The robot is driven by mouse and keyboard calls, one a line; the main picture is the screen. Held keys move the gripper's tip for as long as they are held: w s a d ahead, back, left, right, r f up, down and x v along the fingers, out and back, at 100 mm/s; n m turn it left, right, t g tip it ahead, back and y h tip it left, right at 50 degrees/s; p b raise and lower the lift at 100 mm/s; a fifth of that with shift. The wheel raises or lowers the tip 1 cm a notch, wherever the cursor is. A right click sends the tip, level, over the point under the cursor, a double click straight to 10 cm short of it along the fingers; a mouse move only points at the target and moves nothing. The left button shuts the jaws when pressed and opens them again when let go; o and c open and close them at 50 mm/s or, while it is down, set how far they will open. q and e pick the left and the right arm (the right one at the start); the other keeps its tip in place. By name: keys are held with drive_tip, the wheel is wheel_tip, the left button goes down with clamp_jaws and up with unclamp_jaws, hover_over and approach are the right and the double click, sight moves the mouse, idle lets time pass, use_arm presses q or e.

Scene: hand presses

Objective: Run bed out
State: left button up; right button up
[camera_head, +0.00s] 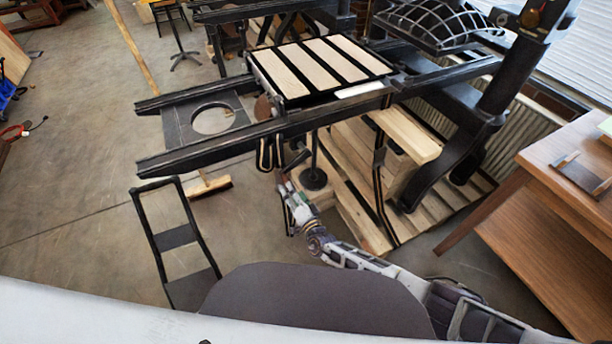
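The press bed (325,63), a dark flat frame with pale wooden strips, sits on two long dark rails toward the press's upright frame. The near rail (215,142) and far rail (195,97) stick out to the left, with no bed on that stretch. A brown round knob (264,108) shows between the rails at the bed's left end. My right arm reaches in from the lower right. Its gripper (279,168) is just below the near rail, among dark parts; its fingers are too small and mixed in to read. My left gripper is not in view.
A dark plate with a round hole (212,121) lies between the rails at left. A dark ladder-like frame (176,237) stands at lower left. Wooden planks (365,215) lie under the press. A wooden table (560,200) is at right. The left floor is mostly clear.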

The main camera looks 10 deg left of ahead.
use_arm(q)
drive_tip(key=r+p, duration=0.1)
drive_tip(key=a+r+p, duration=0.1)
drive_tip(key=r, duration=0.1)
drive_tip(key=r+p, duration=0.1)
drive_tip(key=p, duration=0.1)
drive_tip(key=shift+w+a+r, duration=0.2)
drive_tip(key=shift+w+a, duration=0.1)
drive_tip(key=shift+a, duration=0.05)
use_arm(e)
drive_tip(key=v, duration=0.8)
